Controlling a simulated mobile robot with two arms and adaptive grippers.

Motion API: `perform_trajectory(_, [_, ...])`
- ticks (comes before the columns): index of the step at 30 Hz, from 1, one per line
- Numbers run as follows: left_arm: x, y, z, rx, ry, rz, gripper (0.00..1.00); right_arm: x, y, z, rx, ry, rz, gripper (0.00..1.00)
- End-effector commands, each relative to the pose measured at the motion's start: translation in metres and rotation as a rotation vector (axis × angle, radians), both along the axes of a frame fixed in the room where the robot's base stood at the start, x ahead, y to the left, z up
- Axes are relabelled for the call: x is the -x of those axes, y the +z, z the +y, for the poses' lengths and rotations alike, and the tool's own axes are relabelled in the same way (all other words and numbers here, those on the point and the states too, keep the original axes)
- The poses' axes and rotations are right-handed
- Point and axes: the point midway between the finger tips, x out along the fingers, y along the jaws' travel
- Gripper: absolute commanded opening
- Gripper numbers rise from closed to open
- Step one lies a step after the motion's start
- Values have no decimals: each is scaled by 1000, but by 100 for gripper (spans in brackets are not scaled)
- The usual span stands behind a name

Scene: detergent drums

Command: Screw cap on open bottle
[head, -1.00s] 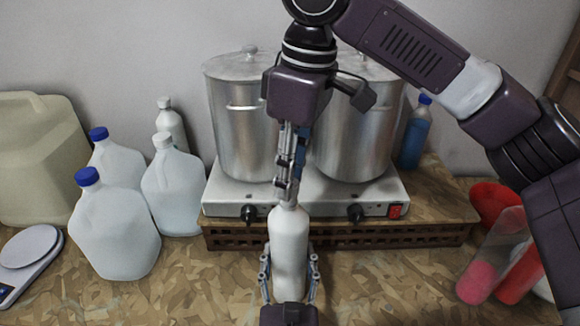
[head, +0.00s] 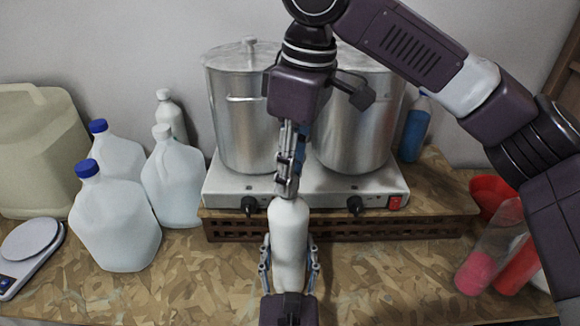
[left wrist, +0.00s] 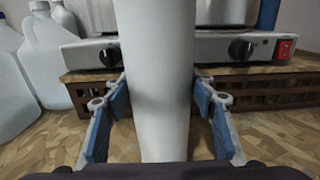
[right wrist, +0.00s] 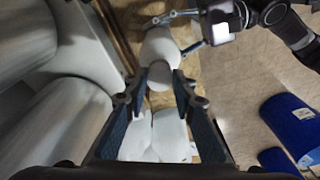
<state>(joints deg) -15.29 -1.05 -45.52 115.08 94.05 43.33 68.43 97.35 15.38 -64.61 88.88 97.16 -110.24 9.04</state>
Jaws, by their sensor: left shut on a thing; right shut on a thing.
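The white bottle (head: 289,243) stands upright, in front of the hotplate. My left gripper (head: 289,262) is shut around its body from the front. In the left wrist view, the bottle (left wrist: 157,90) fills the space between the fingers. My right gripper (head: 286,188) points down right above the bottle's top and hides the neck. I cannot tell how far the cap sits on the neck.
Two steel pots (head: 245,125) stand on the hotplate (head: 330,200) behind the bottle. White jugs (head: 115,225) and a kitchen scale (head: 30,245) are on the left. A blue bottle (head: 414,135) is at the back right, and a clear container (head: 488,260) is at the front right.

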Motion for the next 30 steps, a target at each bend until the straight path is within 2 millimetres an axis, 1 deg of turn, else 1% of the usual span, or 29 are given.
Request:
perform_trajectory(5, [0, 0, 0, 0, 1, 1, 8, 0, -4, 0, -1, 0, 2, 17])
perform_trajectory(6, [0, 0, 0, -1, 1, 1, 0, 0, -4, 0, 0, 0, 1, 17])
perform_trajectory(8, [0, 0, 0, 0, 1, 1, 0, 0, -4, 0, 0, -7, 1, 17])
perform_trajectory(11, [0, 0, 0, 0, 1, 1, 0, 1, -4, 0, 0, -69, 2, 17])
perform_trajectory(14, [0, 0, 0, 0, 1, 1, 0, 1, -4, 1, 0, -212, 1, 17])
perform_trajectory(17, [0, 0, 0, -1, 1, 1, 0, 1, -4, 1, -1, -395, 0, 17])
perform_trajectory(30, [0, 0, 0, -1, 1, 1, 0, 1, -4, 3, 0, -1232, -2, 17])
